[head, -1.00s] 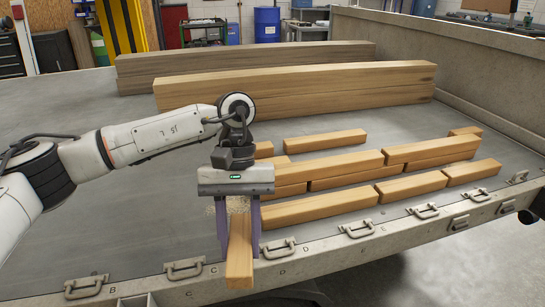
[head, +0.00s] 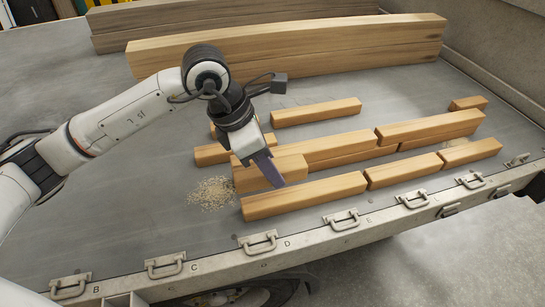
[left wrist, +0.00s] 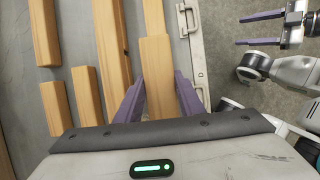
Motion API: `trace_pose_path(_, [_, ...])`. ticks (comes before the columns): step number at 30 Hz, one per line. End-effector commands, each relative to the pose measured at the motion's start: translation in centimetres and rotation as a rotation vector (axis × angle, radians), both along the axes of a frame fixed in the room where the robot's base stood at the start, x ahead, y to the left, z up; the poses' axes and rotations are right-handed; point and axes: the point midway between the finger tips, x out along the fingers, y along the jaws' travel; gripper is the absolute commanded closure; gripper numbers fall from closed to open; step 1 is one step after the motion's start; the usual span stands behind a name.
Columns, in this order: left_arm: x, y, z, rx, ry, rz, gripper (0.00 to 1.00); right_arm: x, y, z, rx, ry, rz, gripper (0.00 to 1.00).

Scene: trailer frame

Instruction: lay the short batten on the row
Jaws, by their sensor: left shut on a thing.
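My left gripper (head: 270,172) is shut on the short batten (head: 248,179), a pale wooden block. The batten runs parallel to the rows, and its far side is partly behind a finger. In the left wrist view the batten (left wrist: 157,75) lies between the purple fingers, in line with the front row (left wrist: 153,18). It looks held above the left part of that front row (head: 325,191); the gap is hard to judge. The taller middle row (head: 340,145) lies just behind. My right gripper (left wrist: 262,28) shows only in the left wrist view, open and empty.
Loose short battens (head: 315,112) lie behind the rows. Long beams (head: 300,45) are stacked at the back. Sawdust (head: 210,192) lies left of the rows. The trailer edge carries metal latches (head: 258,241). The bed at left is clear.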

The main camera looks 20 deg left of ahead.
Motion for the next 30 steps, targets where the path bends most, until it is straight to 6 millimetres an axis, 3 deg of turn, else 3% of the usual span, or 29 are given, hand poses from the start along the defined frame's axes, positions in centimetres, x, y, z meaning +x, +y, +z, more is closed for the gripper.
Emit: trace_pose_path(30, [0.0,-0.1,-6.7,0.000,0.001,-0.004,0.90,-0.5,0.1,-3.4,0.014,0.004,0.000,0.43])
